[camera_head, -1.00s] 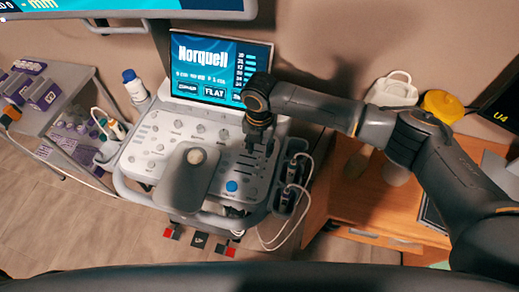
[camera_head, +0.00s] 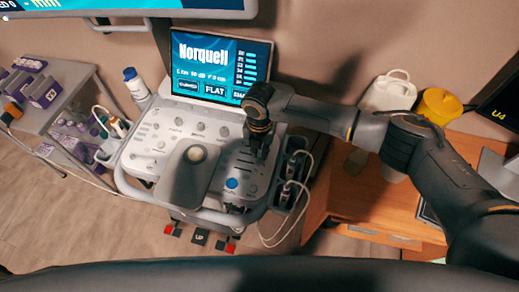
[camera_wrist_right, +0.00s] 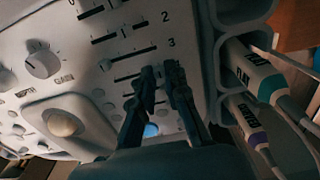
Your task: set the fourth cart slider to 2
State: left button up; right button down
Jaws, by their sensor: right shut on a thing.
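The cart's control panel (camera_head: 150,140) has a group of horizontal sliders on its right part. In the right wrist view, several dark slider slots with pale knobs (camera_wrist_right: 105,65) lie one below another, with printed digits 2 and 3 at their right ends. My right gripper (camera_head: 261,153) reaches down onto this slider group. In the wrist view its fingers (camera_wrist_right: 161,78) are close together, just below the row by the 3. They are shut on a slider knob that they hide, so I cannot read its setting. My left gripper is not in view.
A screen reading Norquell (camera_head: 215,65) stands behind the panel. Probes in holders (camera_wrist_right: 250,75) line the right edge. A wooden cabinet (camera_head: 370,205) is at right, a grey trolley (camera_head: 75,75) at left.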

jog(key=shift+w+a+f+b, duration=0.15)
jog(key=shift+a+b, duration=0.2)
jog(key=shift+a, duration=0.15)
jog(key=shift+w+a, duration=0.15)
jog(key=shift+a, duration=0.35)
jog(key=c, duration=1.3)
grip_release()
jog(key=shift+d, duration=0.1)
jog(key=shift+c, duration=0.2)
notch_tip(320, 180, up, 12)
